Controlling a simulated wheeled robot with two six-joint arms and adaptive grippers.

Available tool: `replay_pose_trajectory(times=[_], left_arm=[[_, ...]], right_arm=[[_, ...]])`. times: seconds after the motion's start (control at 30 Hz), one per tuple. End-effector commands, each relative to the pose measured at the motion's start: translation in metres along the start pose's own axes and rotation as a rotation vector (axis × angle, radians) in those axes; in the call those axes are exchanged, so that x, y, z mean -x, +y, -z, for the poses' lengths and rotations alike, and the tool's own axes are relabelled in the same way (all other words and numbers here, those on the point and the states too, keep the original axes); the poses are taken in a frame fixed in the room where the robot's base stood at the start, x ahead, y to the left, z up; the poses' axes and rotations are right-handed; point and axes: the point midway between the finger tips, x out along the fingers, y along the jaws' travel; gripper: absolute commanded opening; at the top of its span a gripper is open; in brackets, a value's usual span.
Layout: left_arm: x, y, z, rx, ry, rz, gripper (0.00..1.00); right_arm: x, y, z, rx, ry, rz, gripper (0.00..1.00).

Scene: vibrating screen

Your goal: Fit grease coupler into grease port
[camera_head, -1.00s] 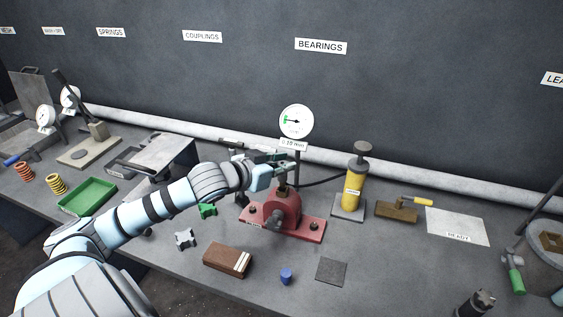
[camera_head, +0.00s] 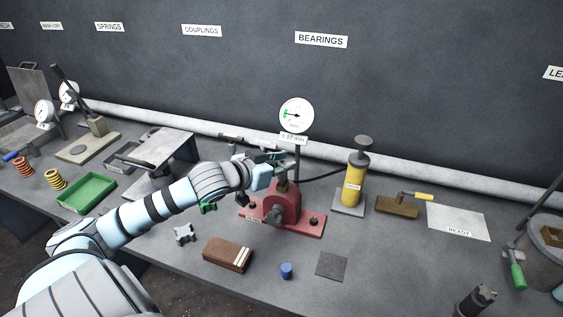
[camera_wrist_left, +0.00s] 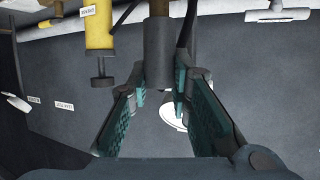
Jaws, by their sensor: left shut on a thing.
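The red bearing housing (camera_head: 282,206) stands on its red base in the middle of the bench. A short brownish fitting, seemingly the grease port (camera_head: 282,187), rises from its top. My left gripper (camera_head: 277,167) is just above the housing. In the left wrist view its teal fingers (camera_wrist_left: 160,100) are shut on a dark grey cylinder, seemingly the grease coupler (camera_wrist_left: 156,52). I cannot tell whether the coupler touches the port. A dark hose (camera_head: 322,182) runs from near the gripper to the yellow grease pump (camera_head: 353,188). My right gripper is not in clear view.
A dial gauge (camera_head: 296,115) stands close behind the housing. A brown block (camera_head: 227,254), a blue cap (camera_head: 286,270) and a dark square pad (camera_head: 331,265) lie in front. A wooden block with a yellow handle (camera_head: 397,206) and a READY plate (camera_head: 458,222) lie right.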

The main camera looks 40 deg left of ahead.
Motion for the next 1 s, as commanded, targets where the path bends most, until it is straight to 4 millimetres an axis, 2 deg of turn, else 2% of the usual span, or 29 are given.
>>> replay_pose_trajectory(times=[0.4,0.43,0.57,0.87,1.0], left_arm=[[-0.004,0.0,-0.011,0.0,0.0,0.0,0.0],[-0.004,0.0,-0.011,0.0,0.0,0.0,0.2],[-0.004,0.0,-0.01,0.0,0.0,0.0,0.41],[-0.004,0.0,-0.009,-0.001,0.0,0.0,0.42],[0.003,0.0,0.007,-0.005,0.002,0.0,0.42]], right_arm=[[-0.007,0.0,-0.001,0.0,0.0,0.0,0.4],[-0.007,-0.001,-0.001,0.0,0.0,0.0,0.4],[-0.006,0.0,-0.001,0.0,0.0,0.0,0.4],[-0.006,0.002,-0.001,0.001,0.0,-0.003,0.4],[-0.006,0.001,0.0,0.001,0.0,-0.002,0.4]])
